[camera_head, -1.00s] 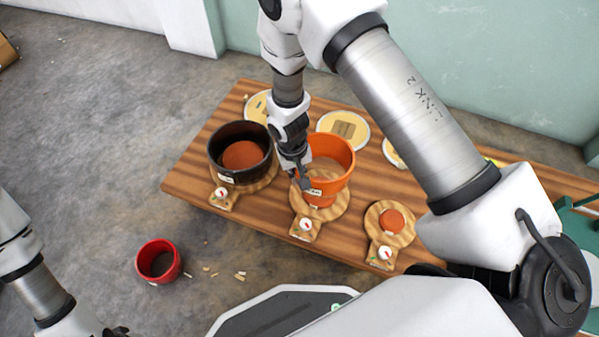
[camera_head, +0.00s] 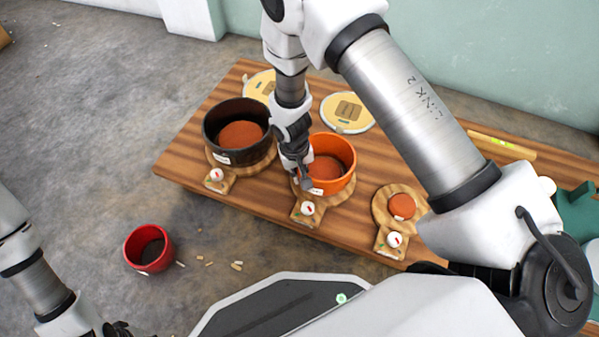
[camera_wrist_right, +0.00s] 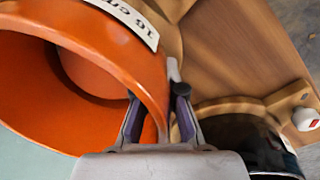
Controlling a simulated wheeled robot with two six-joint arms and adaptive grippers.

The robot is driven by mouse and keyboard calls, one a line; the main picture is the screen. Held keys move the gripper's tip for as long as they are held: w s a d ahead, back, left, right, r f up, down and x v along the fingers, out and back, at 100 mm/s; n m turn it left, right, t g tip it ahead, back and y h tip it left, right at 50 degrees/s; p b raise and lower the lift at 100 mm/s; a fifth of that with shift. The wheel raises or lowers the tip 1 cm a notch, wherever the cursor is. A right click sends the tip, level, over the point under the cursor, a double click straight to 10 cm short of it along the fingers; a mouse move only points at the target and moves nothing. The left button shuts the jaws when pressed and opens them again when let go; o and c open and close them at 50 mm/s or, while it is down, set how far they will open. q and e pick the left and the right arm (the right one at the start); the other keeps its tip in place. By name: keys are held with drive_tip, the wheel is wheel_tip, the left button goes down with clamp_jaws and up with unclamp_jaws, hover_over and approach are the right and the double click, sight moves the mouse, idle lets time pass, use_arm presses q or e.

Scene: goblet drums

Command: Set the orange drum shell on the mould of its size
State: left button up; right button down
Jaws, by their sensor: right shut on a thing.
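The orange drum shell (camera_head: 345,152) stands around the middle mould (camera_head: 326,168), whose brown top shows inside it. It looks low and nearly upright on the middle wooden board (camera_head: 346,192); its bottom contact is partly hidden. My right gripper (camera_head: 306,185) is shut on the near-left wall of the shell. In the wrist view the fingers (camera_wrist_right: 157,112) straddle the orange wall (camera_wrist_right: 110,45), which carries a white label (camera_wrist_right: 130,18). My left gripper (camera_head: 118,329) is at the bottom left, cut by the frame edge, its jaws unclear.
A dark shell (camera_head: 215,142) surrounds the left mould (camera_head: 241,135), close beside my right gripper. A small bare mould (camera_head: 402,206) sits on the right board. A red shell (camera_head: 133,252) is on the floor. A round pale disc (camera_head: 370,117) lies behind on the table (camera_head: 185,160).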

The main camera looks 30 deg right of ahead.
drive_tip(key=shift+f, duration=0.2)
idle(0.3)
drive_tip(key=c, duration=1.2)
unclamp_jaws()
wheel_tip(320, 180, up, 12)
drive_tip(key=a, duration=0.1)
drive_tip(key=shift+w+a, duration=0.1)
